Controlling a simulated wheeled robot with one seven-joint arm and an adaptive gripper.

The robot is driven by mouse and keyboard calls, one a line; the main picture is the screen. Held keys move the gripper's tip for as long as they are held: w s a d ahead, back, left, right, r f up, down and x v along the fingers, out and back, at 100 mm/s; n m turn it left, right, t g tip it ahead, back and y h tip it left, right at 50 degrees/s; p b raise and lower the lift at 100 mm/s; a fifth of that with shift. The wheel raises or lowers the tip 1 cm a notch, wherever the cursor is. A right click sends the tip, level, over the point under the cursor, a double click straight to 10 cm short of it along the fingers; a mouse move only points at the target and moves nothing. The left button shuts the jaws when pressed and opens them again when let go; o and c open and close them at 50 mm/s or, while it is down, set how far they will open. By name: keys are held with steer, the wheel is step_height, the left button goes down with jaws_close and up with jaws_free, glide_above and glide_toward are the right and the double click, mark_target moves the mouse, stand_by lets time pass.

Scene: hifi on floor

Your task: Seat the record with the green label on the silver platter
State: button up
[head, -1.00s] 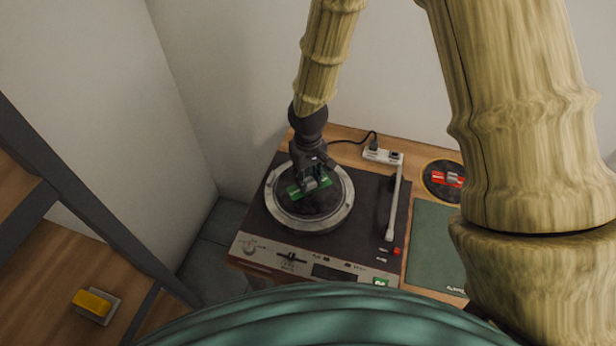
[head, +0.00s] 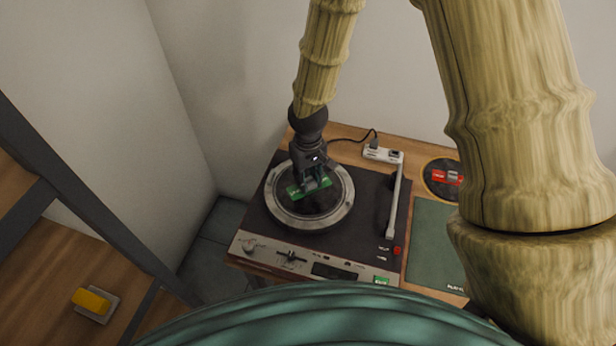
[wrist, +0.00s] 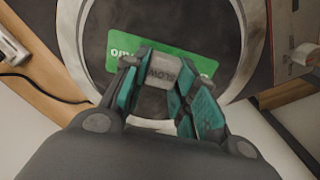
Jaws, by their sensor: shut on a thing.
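The record with the green label (head: 297,193) lies dark and level within the ring of the silver platter (head: 285,217). The platter's rim shows all round it in the head view. My gripper (head: 314,183) points down over the middle of the record. In the wrist view my gripper (wrist: 160,82) is shut on a small grey block at the centre of the green label (wrist: 202,64). The platter rim (wrist: 70,45) curves around the dark disc there. I cannot tell whether the record touches the platter, because the fingers hide its centre.
The white tonearm (head: 394,205) stands to the right of the platter. A second record with a red label (head: 440,178) lies at the right, behind a green sleeve (head: 434,240). A power strip (head: 382,155) with a cable is at the back. A yellow block (head: 92,301) lies at lower left.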

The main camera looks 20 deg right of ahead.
steer(key=shift+f, duration=0.3)
stand_by(0.4)
steer(key=o, duration=1.1)
steer(key=shift+o, duration=0.2)
steer(key=shift+r, duration=0.15)
step_height(320, 180, up, 18)
steer(key=p, duration=0.5)
stand_by(0.6)
stand_by(0.8)
